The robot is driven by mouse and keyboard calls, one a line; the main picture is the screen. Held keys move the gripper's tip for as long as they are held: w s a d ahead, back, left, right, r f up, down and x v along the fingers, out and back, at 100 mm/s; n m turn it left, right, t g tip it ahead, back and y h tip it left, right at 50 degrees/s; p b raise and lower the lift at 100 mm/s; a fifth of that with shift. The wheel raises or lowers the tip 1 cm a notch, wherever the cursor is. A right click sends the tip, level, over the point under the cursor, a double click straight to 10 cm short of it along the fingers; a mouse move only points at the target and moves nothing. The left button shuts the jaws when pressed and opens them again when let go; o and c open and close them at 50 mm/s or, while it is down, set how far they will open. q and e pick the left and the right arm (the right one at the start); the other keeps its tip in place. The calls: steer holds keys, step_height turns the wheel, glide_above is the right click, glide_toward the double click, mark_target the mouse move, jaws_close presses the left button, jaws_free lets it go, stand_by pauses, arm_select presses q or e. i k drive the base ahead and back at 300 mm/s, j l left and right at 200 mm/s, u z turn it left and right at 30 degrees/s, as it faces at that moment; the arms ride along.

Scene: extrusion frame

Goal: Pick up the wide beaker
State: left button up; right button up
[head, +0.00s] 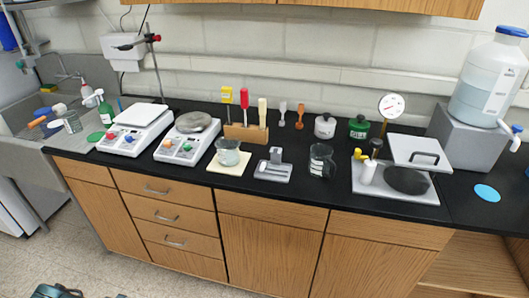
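A wide, squat clear glass beaker (228,154) stands upright on a pale cream square pad (224,170) on the black counter, left of the picture's middle. A taller, narrower glass beaker (320,161) with white markings stands farther right on the bare counter. Neither of my grippers can be made out in the head view, and nothing touches the wide beaker. A dark piece with teal parts shows at the bottom left edge, too cut off to identify.
Two balances (180,147) stand left of the wide beaker. A wooden block with upright tools (246,134) is close behind it. A small grey tray (272,170) lies to its right. The counter's front edge is just before the pad.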

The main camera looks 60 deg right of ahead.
mark_target(227, 147)
steer(key=z, duration=1.85)
